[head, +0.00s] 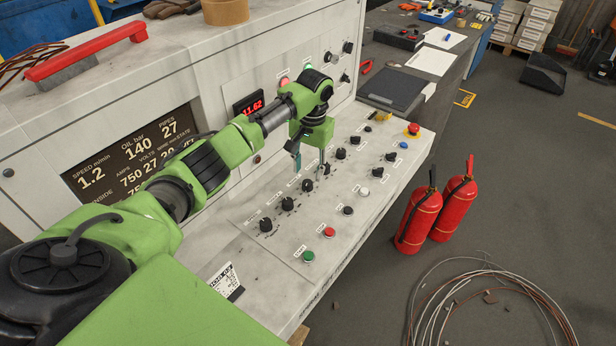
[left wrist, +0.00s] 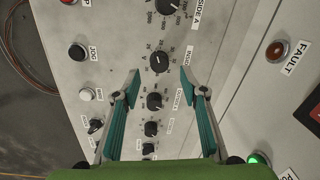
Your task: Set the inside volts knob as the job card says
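The inside volts knob is black and sits in the console's upper knob row, in the head view (head: 308,185). In the left wrist view the knob (left wrist: 160,62) shows between and just beyond the fingertips, beside a partly readable INSIDE label. My left gripper (head: 309,160) points down over this row, open and empty; its teal fingers (left wrist: 159,76) straddle the knob's line with gaps on both sides. I cannot tell its height above the panel. The job card (head: 222,282) lies on the console's left part, its text too small to read. My right gripper is not in view.
Neighbouring knobs are close: the OUTSIDE A knob (left wrist: 155,101) and one at the top edge (left wrist: 168,5). Buttons, including a red one (head: 329,231), line the front row. The dark display (head: 130,160) is partly hidden by my arm. Fire extinguishers (head: 419,218) stand on the floor.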

